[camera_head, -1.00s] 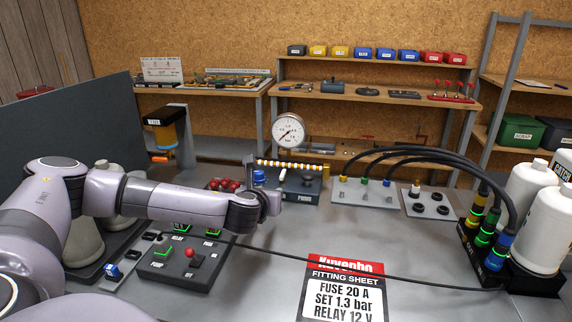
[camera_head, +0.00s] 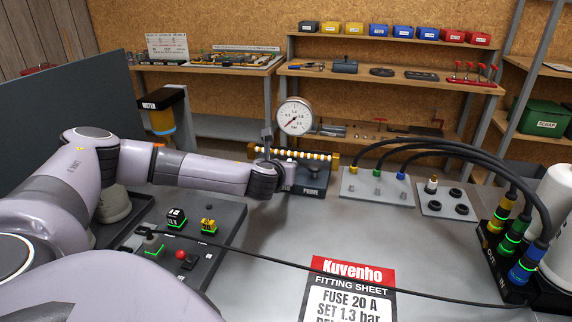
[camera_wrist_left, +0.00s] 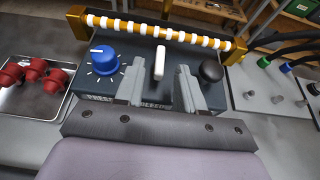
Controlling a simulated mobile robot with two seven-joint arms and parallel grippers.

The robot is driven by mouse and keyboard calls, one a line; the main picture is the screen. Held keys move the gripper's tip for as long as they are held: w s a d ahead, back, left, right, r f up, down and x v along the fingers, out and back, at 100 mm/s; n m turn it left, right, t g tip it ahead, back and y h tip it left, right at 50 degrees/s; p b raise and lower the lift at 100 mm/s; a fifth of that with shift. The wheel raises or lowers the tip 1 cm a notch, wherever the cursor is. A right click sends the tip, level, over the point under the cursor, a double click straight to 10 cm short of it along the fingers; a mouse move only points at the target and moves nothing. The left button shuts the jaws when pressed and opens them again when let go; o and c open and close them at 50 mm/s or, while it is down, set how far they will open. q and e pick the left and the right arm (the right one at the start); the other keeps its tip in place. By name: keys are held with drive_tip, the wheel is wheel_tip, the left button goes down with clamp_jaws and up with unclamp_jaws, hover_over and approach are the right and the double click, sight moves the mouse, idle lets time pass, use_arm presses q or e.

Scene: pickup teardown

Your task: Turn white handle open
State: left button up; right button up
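The white handle (camera_wrist_left: 159,62) stands upright on a dark box (camera_wrist_left: 100,84) in the left wrist view, between a blue knob (camera_wrist_left: 104,60) and a black knob (camera_wrist_left: 211,70). My left gripper (camera_wrist_left: 160,78) is open, its two grey fingers apart with the handle between and just beyond their tips. No contact shows. In the head view my left gripper (camera_head: 284,170) is at the box (camera_head: 312,187) and hides the handle and blue knob. A round pressure gauge (camera_head: 295,117) stands above the box. My right gripper is not in view.
A striped bar (camera_wrist_left: 160,31) spans the box's back edge. A tray of red parts (camera_wrist_left: 35,76) lies left of it. A plate with coloured hose fittings (camera_head: 376,188) stands to the right. A cable (camera_head: 330,275) crosses the open bench.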

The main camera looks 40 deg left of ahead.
use_arm(q)
drive_tip(key=shift+x, duration=1.45)
clamp_jaws()
